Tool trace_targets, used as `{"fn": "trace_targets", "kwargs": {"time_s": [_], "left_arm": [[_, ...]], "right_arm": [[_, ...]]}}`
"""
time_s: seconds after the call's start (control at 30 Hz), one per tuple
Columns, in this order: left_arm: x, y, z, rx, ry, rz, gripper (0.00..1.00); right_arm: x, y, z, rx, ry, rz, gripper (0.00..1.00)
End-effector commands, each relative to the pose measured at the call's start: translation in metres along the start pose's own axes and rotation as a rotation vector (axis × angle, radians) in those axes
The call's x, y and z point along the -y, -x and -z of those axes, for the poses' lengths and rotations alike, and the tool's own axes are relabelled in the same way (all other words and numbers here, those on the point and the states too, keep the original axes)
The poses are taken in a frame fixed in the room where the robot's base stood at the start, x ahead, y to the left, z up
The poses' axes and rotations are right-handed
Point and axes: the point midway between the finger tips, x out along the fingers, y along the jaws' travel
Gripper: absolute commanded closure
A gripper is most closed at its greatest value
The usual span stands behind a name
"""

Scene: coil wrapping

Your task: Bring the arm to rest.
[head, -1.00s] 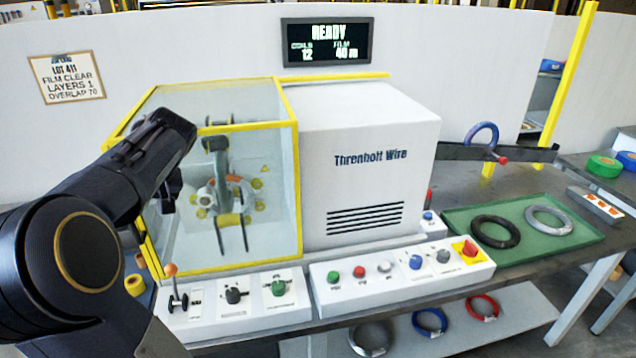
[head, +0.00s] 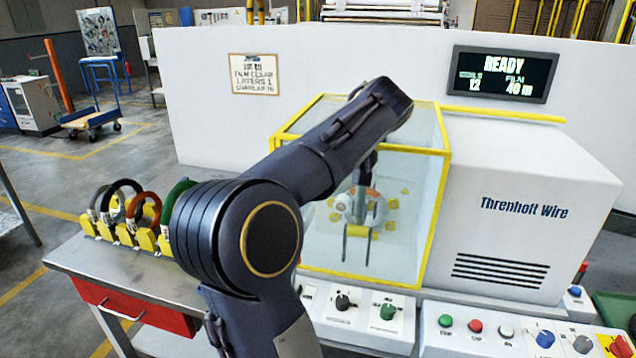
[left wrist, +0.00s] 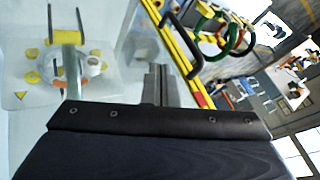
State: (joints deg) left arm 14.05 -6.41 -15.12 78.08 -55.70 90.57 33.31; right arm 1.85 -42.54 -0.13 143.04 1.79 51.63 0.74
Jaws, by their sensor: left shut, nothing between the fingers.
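My left arm rises in front of the wrapping machine in the head view, its wrist (head: 385,100) by the upper part of the yellow-framed clear guard (head: 436,215). In the left wrist view my left gripper (left wrist: 157,82) is shut and empty. Behind it show the guard's interior with the wrapping head (left wrist: 75,65) and a yellow frame bar (left wrist: 180,50). I cannot tell the gap between the gripper and the guard. My right gripper is not in view.
A rack of several coils (head: 128,215) stands on the bench left of my arm. The control panel (head: 440,335) lies along the machine's front. A white machine housing (head: 520,200) stands right of the guard. The display (head: 503,75) reads READY. Open floor lies at far left.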

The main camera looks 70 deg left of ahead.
Motion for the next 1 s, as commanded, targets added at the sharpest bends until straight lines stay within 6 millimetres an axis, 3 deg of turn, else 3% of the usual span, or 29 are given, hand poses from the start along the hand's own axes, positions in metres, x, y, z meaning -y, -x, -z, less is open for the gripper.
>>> {"fn": "trace_targets", "kwargs": {"time_s": [0.33, 0.47, 0.57, 0.73, 0.9, 1.0], "left_arm": [[-0.001, 0.005, -0.001, 0.001, -0.005, -0.007, 1.00], [-0.022, 0.005, -0.022, 0.006, -0.093, -0.109, 1.00], [-0.058, 0.009, -0.064, 0.008, -0.243, -0.290, 1.00], [-0.121, 0.033, -0.173, -0.002, -0.526, -0.670, 1.00], [-0.154, 0.056, -0.285, -0.015, -0.720, -0.982, 1.00], [-0.162, 0.062, -0.336, -0.018, -0.782, -1.108, 1.00]], "right_arm": [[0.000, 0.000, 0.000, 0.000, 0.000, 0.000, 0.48], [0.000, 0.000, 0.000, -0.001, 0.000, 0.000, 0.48], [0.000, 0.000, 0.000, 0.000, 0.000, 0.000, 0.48], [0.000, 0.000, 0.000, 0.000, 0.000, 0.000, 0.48], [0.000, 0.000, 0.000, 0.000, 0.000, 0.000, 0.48], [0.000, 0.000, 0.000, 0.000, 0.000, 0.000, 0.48]]}}
